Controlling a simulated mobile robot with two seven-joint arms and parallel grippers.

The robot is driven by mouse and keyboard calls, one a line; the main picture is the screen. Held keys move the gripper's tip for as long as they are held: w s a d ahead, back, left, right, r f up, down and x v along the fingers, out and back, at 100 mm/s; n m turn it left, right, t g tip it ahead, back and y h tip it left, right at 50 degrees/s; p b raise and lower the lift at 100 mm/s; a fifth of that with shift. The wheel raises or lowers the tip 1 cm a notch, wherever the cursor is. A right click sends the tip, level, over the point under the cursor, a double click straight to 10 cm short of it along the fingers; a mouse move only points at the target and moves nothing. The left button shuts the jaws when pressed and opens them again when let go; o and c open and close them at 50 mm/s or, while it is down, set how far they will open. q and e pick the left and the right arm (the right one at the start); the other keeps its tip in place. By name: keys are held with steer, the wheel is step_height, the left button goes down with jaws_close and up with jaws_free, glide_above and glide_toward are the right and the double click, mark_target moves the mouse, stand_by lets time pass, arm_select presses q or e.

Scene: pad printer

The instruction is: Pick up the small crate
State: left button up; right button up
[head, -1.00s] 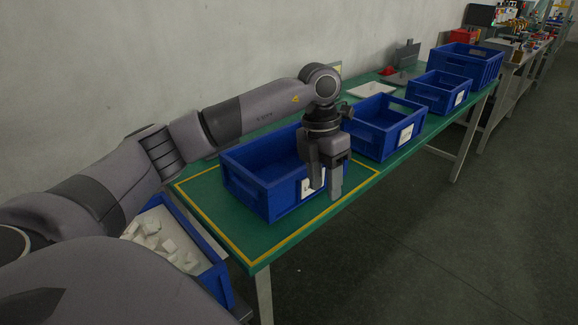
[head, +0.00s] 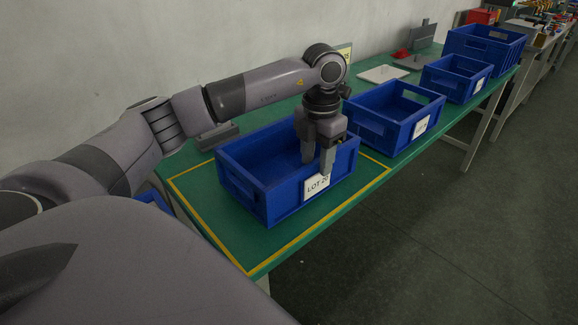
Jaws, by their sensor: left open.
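Several blue crates stand in a row on the green table, and I cannot tell for certain which one the task calls small. The nearest crate (head: 243,192) is empty, inside a yellow outline, with a white "LOT 20" label on its front wall. My left gripper (head: 317,166) is open above this crate's front right part. One finger is over the inside and the other is in front of the wall near the label; contact cannot be told. Farther back are a second crate (head: 372,129), a smaller-looking third crate (head: 448,84) and a far crate (head: 481,50). My right gripper is not in view.
The green table (head: 232,242) has a bare strip in front of the nearest crate. A grey device (head: 217,137) lies behind that crate. A white plate (head: 382,74) and a grey stand (head: 421,33) are at the back. The floor at right is clear.

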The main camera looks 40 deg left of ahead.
arm_select(q)
steer(key=shift+d+f, duration=0.1)
steer(key=shift+f, duration=1.35)
jaws_close()
